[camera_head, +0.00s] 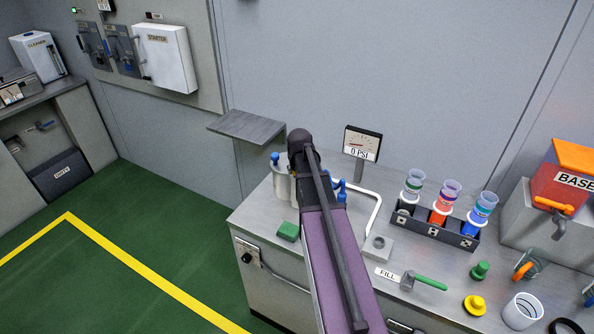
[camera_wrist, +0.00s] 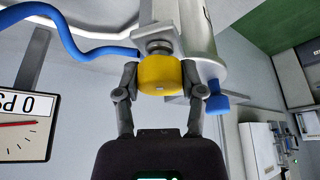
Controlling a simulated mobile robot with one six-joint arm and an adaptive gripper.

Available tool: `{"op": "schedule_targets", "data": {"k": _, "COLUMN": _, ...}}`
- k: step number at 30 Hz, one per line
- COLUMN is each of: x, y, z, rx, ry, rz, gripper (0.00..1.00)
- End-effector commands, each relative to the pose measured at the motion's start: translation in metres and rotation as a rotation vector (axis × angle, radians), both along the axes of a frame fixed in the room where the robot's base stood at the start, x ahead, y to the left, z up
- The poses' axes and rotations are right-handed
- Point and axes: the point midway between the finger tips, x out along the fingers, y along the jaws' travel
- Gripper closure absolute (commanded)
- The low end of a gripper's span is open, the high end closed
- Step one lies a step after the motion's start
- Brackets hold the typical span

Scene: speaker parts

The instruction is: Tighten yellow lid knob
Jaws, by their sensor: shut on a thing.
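The yellow lid knob (camera_wrist: 160,74) shows in the wrist view, at the end of a grey threaded stem. My gripper (camera_wrist: 160,88) has one finger on each side of the knob and is shut on it. The metal vessel with the lid (camera_wrist: 197,25) is behind the knob in the wrist view. In the head view the vessel (camera_head: 282,186) stands on the bench, mostly hidden behind my arm. The knob and my fingertips are hidden there. Blue clamp handles show beside the vessel, one of them (camera_wrist: 217,103) right of the knob.
A gauge (camera_head: 362,143) reading 0 PSI stands behind the vessel. A rack (camera_head: 437,227) with coloured cups, a green-handled valve (camera_head: 424,281), a yellow cap (camera_head: 474,305) and a white cup (camera_head: 522,311) are to the right. A green block (camera_head: 288,231) lies near the bench's left edge.

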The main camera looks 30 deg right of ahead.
Motion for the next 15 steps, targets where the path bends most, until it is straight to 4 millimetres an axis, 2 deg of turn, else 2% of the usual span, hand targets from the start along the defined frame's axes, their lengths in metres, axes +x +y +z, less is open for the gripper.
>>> {"op": "schedule_targets", "data": {"k": 15, "x": 0.0015, "y": 0.0001, "z": 0.0002, "rx": -0.001, "ry": 0.000, "rz": -0.442, "gripper": 0.96}}
